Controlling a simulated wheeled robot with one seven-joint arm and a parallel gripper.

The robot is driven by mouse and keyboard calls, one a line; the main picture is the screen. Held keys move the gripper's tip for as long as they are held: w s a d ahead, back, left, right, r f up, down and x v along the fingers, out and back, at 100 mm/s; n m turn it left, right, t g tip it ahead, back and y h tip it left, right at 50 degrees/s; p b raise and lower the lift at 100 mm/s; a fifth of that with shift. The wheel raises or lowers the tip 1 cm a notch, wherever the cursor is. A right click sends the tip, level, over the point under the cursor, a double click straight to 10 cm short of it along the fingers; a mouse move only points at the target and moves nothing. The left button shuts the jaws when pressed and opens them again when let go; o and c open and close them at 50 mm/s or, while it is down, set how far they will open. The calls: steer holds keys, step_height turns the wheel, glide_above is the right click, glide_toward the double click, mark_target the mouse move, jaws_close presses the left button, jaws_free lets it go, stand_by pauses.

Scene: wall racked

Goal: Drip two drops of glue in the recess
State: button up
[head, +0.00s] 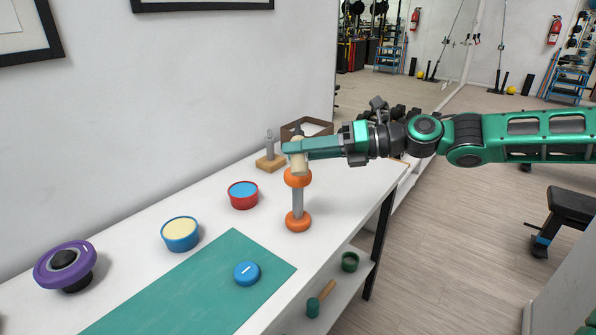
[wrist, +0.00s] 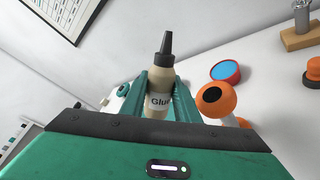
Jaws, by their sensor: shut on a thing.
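My gripper (head: 294,147) is shut on a cream glue bottle (head: 299,163). In the wrist view the bottle (wrist: 158,102) is between the fingers, label partly hidden, with its dark nozzle at the upper end. In the head view it is roughly upright above the white table, overlapping the top of an orange-ended grey post (head: 297,204). The post's orange end (wrist: 218,103) shows a dark round spot in the wrist view, right of the bottle. I cannot tell whether this spot is the recess, or whether bottle and post touch.
On the white table (head: 135,235) are a red tub (head: 243,203), a blue tub (head: 180,242), a purple knob-like object (head: 50,272) and a wooden-based metal piece (head: 265,165). A blue disc (head: 247,281) lies on the green mat (head: 190,290). A brown tray (head: 290,131) stands behind my gripper.

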mark_target(300, 138)
steer(key=shift+r, duration=1.6)
steer(key=shift+w+n, duration=0.1)
steer(key=shift+n, duration=0.4)
steer(key=shift+f+n+t, duration=0.1)
steer(key=shift+n+t, duration=0.2)
steer(key=shift+n, duration=0.2)
steer(key=shift+n+y, duration=0.3)
steer(key=shift+n, duration=0.1)
steer(key=shift+n+t, duration=0.3)
steer(key=shift+n, duration=0.2)
steer(key=shift+n+t+y, duration=0.3)
steer(key=shift+n+y, duration=0.4)
steer(key=shift+n, duration=1.7)
steer(key=s+d+r, duration=0.2)
steer(key=s+d, duration=0.1)
steer(key=s, duration=0.6)
steer(key=shift+s+r, duration=0.2)
steer(key=shift+r, duration=0.2)
